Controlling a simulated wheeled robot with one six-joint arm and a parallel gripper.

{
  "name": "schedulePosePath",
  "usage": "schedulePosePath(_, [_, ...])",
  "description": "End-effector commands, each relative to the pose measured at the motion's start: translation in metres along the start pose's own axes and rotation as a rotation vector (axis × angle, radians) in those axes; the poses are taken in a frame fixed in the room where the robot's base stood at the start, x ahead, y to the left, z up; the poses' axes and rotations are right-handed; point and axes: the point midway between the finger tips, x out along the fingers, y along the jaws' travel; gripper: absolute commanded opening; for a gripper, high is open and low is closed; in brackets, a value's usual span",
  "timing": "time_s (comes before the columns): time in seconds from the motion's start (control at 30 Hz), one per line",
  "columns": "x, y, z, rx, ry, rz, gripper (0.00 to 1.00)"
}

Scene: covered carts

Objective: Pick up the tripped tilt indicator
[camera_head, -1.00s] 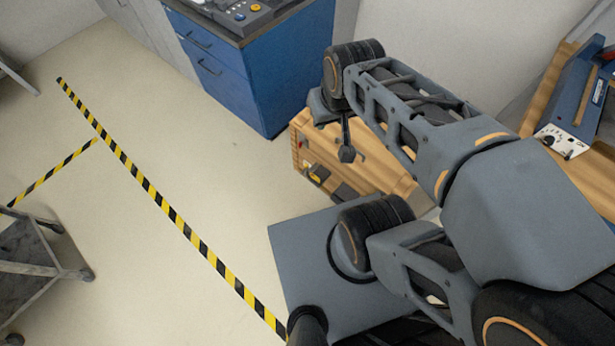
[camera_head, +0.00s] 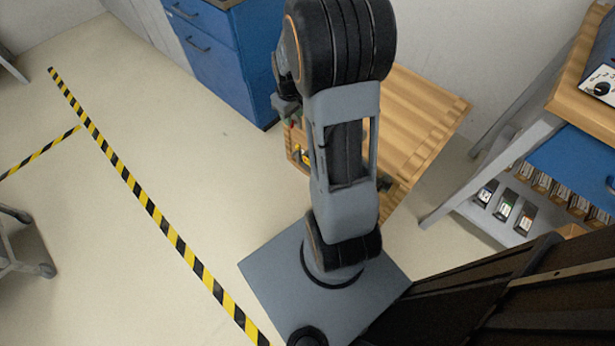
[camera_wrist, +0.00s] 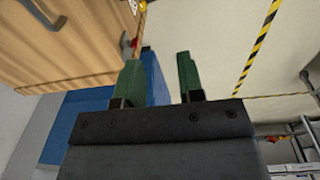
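My gripper (camera_wrist: 158,62) is open in the wrist view, with two green fingers apart and nothing between them. In the head view my gripper (camera_head: 290,117) is partly hidden behind my arm, near the left side of the wooden cart (camera_head: 425,112). I cannot make out for certain which object is the tripped tilt indicator. A small red item (camera_wrist: 134,42) shows beside the wooden side in the wrist view, just beyond the left fingertip. A small yellow item (camera_wrist: 143,6) lies farther up. A yellow item (camera_head: 303,155) also shows at the cart's open side in the head view.
A blue cabinet (camera_head: 245,60) stands behind the cart. At right, a bench's lower shelf (camera_head: 475,212) holds several small boxes and labelled devices. Black-yellow tape (camera_head: 150,207) crosses the open floor at left. A grey cart (camera_head: 15,250) is at the left edge.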

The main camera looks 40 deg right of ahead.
Motion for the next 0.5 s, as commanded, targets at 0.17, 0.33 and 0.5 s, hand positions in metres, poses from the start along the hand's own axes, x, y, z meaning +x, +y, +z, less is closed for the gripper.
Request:
schedulePosePath(0.17, [0.111,0.035,0.008,-0.025,-0.049,-0.024,0.35])
schedulePosePath(0.33, [0.157,0.051,0.015,-0.043,-0.069,-0.038,0.35])
schedulePosePath(0.5, [0.19,0.055,0.019,-0.048,-0.076,-0.044,0.35])
